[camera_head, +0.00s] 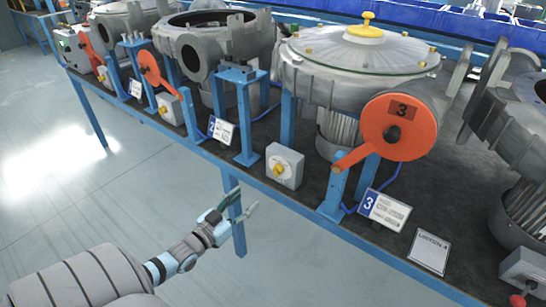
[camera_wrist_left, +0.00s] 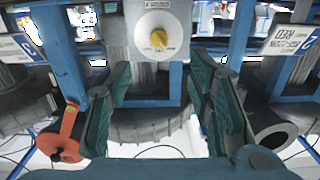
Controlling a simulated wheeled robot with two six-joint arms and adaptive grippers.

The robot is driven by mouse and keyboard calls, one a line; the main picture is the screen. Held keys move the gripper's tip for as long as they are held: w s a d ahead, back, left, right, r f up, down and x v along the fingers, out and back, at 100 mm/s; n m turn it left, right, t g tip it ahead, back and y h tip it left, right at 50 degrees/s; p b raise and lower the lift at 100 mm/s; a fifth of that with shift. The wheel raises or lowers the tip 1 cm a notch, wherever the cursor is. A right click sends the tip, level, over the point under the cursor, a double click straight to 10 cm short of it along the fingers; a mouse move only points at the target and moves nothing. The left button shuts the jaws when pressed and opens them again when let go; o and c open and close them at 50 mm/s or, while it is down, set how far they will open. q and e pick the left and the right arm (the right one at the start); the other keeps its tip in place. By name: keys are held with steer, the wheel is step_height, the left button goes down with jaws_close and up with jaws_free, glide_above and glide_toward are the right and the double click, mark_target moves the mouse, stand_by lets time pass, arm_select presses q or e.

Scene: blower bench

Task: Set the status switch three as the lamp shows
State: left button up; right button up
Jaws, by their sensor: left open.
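A grey switch box (camera_head: 284,168) with a yellow knob (camera_head: 278,170) sits on the bench's front edge, left of the sign marked 3 (camera_head: 385,209) and the orange disc marked 3 (camera_head: 400,126). The box (camera_wrist_left: 158,16) and its yellow knob (camera_wrist_left: 158,39) show upside down at the top middle of the left wrist view. My left gripper (camera_head: 246,202) is open and empty, in front of the bench and lower left of the box, apart from it. In the wrist view its fingers (camera_wrist_left: 163,105) are spread wide below the knob. I cannot make out a lit lamp. My right gripper is not in view.
An orange lever arm (camera_head: 352,156) and a blue post (camera_head: 333,192) stand right of the box. A blue stand (camera_head: 243,115) is behind left. Another box (camera_head: 170,108) sits farther left. A red knob (camera_head: 517,300) is at lower right. The floor before the bench is clear.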

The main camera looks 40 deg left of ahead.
arm_select(q)
steer(key=b, duration=0.5)
glide_toward(277, 170)
steer(key=w+f, duration=0.1)
steer(key=f, duration=0.1)
steer(key=w+b, duration=0.7)
steer(key=b, duration=0.2)
steer(key=shift+w+a+r, duration=0.25)
steer(key=shift+r, duration=0.25)
jaws_close()
